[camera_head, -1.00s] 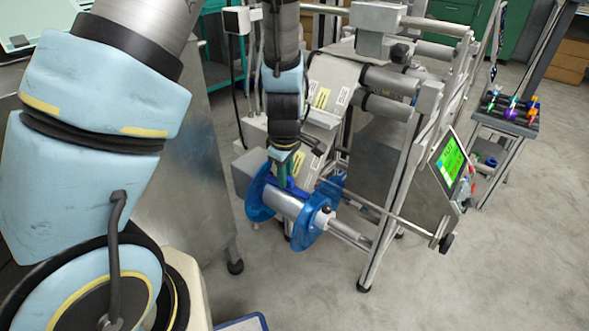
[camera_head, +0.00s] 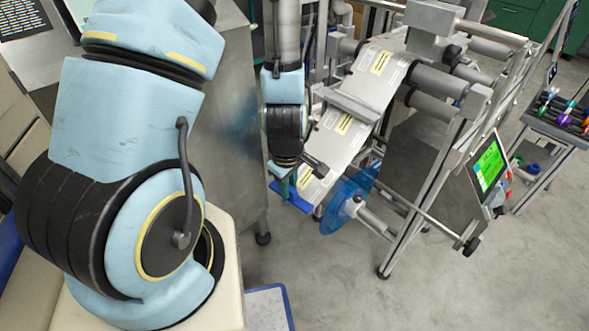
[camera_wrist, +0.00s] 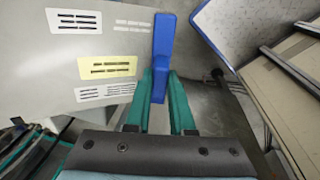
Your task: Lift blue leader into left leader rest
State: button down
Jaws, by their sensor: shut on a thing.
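The blue leader (camera_wrist: 163,45) is a narrow blue bar held upright in the wrist picture between the green fingers of my gripper (camera_wrist: 160,88). In the head view my gripper (camera_head: 285,180) is small and partly hidden beside the machine, with the leader (camera_head: 292,199) at its tips. A grey sheet (camera_wrist: 60,70) with white and yellow labels lies along the leader's left side in the wrist view; I cannot tell if they are joined. A clear blue reel disc (camera_head: 348,198) is just right of the leader. I cannot make out the left leader rest.
The metal machine frame (camera_head: 432,170) with rollers stands close to the right, carrying a green screen (camera_head: 488,165). A rack of coloured spools (camera_head: 560,110) is farther right. A steel cabinet (camera_head: 222,120) is on the left. Open floor (camera_head: 470,290) lies in front.

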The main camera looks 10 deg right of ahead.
jog(key=shift+s+a+p, duration=0.65)
jog(key=shift+a+p, duration=0.25)
jog(key=shift+p, duration=2.45)
notch_tip(320, 180, up, 12)
jog(key=p, duration=0.9)
jog(key=shift+w+d+p, duration=0.25)
jog(key=shift+w+p, duration=0.05)
jog(key=shift+p, duration=0.05)
notch_tip(320, 180, up, 12)
jog(key=p, duration=0.8)
jog(key=shift+w+d+p, duration=0.2)
jog(key=shift+w+p, duration=0.1)
jog(key=shift+p, duration=0.05)
dwell(0.4)
dwell(0.4)
